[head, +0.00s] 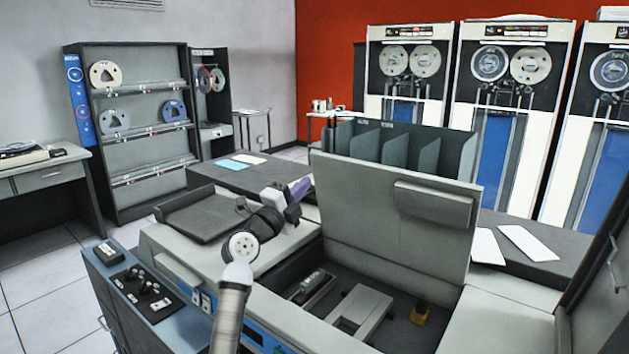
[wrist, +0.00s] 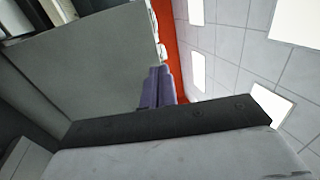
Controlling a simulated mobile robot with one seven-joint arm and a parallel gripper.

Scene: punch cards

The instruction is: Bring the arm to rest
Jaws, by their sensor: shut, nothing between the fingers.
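My arm rises from the bottom of the head view, bends at a pale joint and reaches up and to the right over the grey card machine (head: 215,255). My gripper (head: 303,187), with purple fingers, is at the arm's far end, just left of the machine's raised lid (head: 390,215). In the wrist view the two purple fingers of my gripper (wrist: 158,75) lie side by side, closed, with nothing seen between them. What lies directly beneath the gripper is partly hidden by the arm.
The machine's open bay (head: 385,310) is right of my arm. A control panel (head: 140,290) is at the lower left. A row of dark card bins (head: 385,148) stands behind the lid. White cards (head: 527,242) lie on the dark counter at right. Tape cabinets (head: 505,110) stand at the back.

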